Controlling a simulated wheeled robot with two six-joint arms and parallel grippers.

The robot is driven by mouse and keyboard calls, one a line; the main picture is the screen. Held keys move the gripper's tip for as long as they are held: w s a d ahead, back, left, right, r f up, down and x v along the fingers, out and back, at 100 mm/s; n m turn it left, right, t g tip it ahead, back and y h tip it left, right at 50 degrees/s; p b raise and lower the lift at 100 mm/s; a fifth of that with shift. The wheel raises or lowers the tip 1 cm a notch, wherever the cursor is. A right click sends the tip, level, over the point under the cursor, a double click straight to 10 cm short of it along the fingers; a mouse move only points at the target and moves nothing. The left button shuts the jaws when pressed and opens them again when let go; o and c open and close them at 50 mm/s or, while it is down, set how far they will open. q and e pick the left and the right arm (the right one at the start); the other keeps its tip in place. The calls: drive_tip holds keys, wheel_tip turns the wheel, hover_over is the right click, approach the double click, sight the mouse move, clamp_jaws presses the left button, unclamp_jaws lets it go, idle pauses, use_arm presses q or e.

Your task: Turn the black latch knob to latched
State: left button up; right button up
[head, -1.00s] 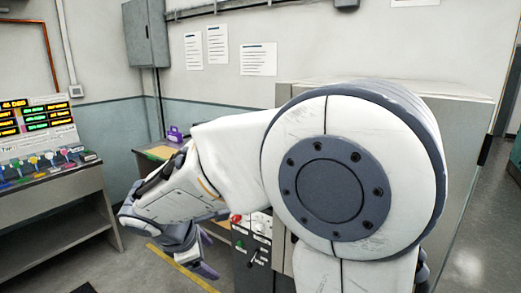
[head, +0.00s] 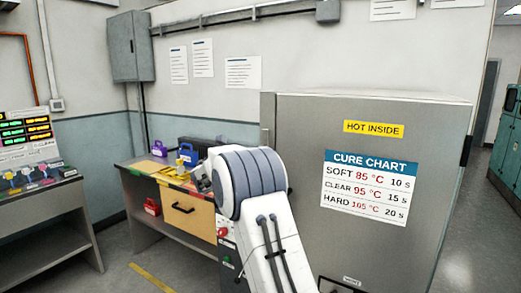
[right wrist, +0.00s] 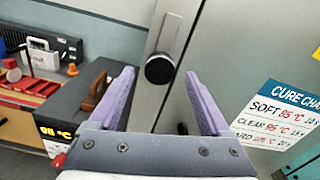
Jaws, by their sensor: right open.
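The black latch knob (right wrist: 159,68) is round and sits at the lower end of a flat metal bar (right wrist: 168,36) beside the oven door's edge. The bar points up and slightly right in the right wrist view. My right gripper (right wrist: 161,76) has its two purple fingers spread wide and empty, with the knob showing between the tips; I cannot tell the remaining gap. In the head view my right arm covers the knob and the gripper. The grey oven (head: 375,255) stands on the right, its door closed. My left gripper is not in view.
A brown handle (right wrist: 96,90) and a lit temperature display (right wrist: 58,132) are left of the fingers. A workbench (head: 186,212) with a blue case (head: 196,150) and a purple case (head: 159,148) stands left of the oven. Floor between the benches is open.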

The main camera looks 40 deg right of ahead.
sight(263, 143)
drive_tip(key=shift+p+x, duration=0.55)
drive_tip(key=shift+x, duration=1.65)
clamp_jaws()
